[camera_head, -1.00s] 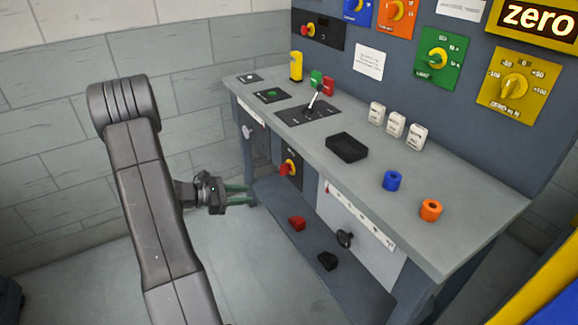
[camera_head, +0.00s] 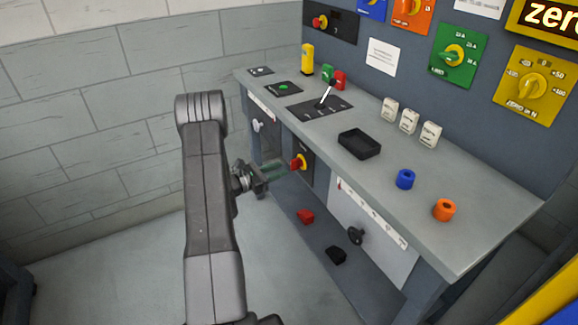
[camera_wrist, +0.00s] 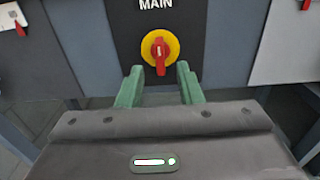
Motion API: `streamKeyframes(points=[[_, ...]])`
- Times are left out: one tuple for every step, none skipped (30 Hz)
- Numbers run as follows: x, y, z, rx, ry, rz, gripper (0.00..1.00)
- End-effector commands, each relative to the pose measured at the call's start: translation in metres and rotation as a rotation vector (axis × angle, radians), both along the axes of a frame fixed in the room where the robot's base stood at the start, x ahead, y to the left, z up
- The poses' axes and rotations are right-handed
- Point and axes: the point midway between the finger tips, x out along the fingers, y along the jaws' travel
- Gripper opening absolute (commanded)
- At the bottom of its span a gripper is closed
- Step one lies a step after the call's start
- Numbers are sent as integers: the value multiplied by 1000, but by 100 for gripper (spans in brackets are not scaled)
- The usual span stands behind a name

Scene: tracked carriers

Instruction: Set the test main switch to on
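The main switch (camera_wrist: 160,48) is a red handle on a round yellow plate, set in a black panel marked "MAIN" in the wrist view. Its handle stands close to upright there. In the head view the switch (camera_head: 299,162) is on the bench's front, below the worktop. My gripper (camera_head: 280,166) points at it from the left with its green fingers. In the wrist view the gripper (camera_wrist: 160,84) is open, one finger on each side below the handle, with nothing between them. The fingers look short of the handle; exact distance cannot be told.
The worktop (camera_head: 385,172) overhangs the switch and carries a black tray (camera_head: 360,144), a lever (camera_head: 327,95) and coloured rings. A red piece (camera_head: 305,216) lies on the low shelf. Floor left is free.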

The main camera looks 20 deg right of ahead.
Motion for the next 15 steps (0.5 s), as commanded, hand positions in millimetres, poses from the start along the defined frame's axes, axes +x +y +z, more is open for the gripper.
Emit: streamKeyframes(points=[[0,-11,0,0,0,-4,33],[0,-17,0,0,0,-4,33],[1,-23,0,-1,0,-4,33],[1,-27,0,0,0,-4,33],[2,-31,0,0,0,-3,33],[2,-36,0,0,-1,-2,33],[3,-39,0,1,-1,-2,33],[3,-41,0,1,-2,-2,33],[3,-44,0,0,-1,-2,33],[3,-46,0,0,-1,-1,33],[4,-47,0,0,-1,-1,33],[4,-48,0,0,-1,-1,33],[4,-49,0,0,-1,0,33],[4,-49,0,0,0,0,33],[4,-49,0,0,0,0,33]])
